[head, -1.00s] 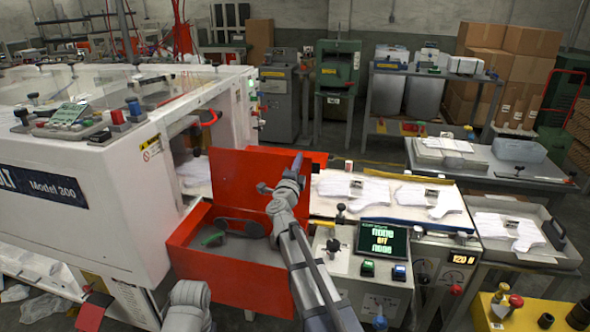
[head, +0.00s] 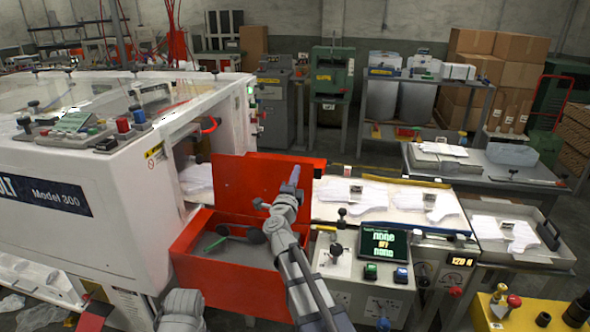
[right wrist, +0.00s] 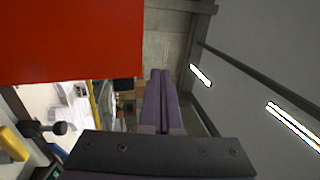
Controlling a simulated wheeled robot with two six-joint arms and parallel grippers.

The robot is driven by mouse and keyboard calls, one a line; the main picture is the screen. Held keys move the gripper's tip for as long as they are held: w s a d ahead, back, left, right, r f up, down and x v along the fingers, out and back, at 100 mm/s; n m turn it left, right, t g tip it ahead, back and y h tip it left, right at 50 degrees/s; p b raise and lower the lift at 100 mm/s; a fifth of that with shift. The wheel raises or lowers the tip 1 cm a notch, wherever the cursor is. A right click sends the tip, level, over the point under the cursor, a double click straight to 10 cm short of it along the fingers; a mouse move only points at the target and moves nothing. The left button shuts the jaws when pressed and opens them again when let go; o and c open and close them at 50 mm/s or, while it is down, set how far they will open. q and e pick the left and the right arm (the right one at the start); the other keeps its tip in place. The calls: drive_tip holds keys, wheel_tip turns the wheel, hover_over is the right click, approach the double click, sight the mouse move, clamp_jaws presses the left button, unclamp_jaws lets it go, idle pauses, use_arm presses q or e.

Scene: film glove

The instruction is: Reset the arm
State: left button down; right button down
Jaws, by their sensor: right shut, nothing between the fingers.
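My right gripper (head: 293,178) is in the middle of the head view, in front of the raised red panel (head: 236,180) of an open red box. Its purple fingers (right wrist: 160,100) lie together in the right wrist view, shut with nothing between them. The red panel fills the upper left of that view. My right arm comes up from the bottom of the head view. A grey rounded part of my body shows at the bottom left. My left gripper is not in view.
The red box (head: 230,287) holds a dark-handled tool and a green item. White glove shapes (head: 352,193) lie on the conveyor behind my gripper. A control box with a screen (head: 384,246) stands to the right, a white Model 300 machine (head: 90,235) to the left.

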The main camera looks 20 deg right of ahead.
drive_tip(key=r+v, duration=0.1)
drive_tip(key=v, duration=0.6)
drive_tip(key=shift+s+r+p, duration=0.3)
drive_tip(key=shift+r+p, duration=0.1)
drive_tip(key=shift+r, duration=0.2)
drive_tip(key=w+a+f+n+t+y, duration=0.1)
drive_tip(key=a+f+n+y, duration=0.1)
drive_tip(key=a+n+y, duration=0.4)
drive_tip(key=w+a+f+n+y, duration=0.2)
drive_tip(key=a+n+y, duration=0.3)
drive_tip(key=a+n, duration=0.1)
drive_tip(key=s+a+f+n+g+y, duration=0.4)
drive_tip(key=a+f+n+g, duration=0.2)
drive_tip(key=f+n, duration=0.3)
drive_tip(key=s+d+f+n+g+h, duration=0.2)
drive_tip(key=s+d+f+g, duration=0.3)
drive_tip(key=s, duration=0.5)
drive_tip(key=s+d+f+n+g+h, duration=0.2)
drive_tip(key=s+f+g, duration=0.4)
drive_tip(key=s+f, duration=0.3)
drive_tip(key=s+a+r+n+g+h+p, duration=0.1)
drive_tip(key=s+a+r+n+p, duration=0.2)
drive_tip(key=s+a+r+p, duration=0.3)
drive_tip(key=a+r+p, duration=0.5)
drive_tip(key=r, duration=0.1)
drive_tip(key=shift+r+n+p, duration=0.3)
drive_tip(key=shift+r, duration=0.05)
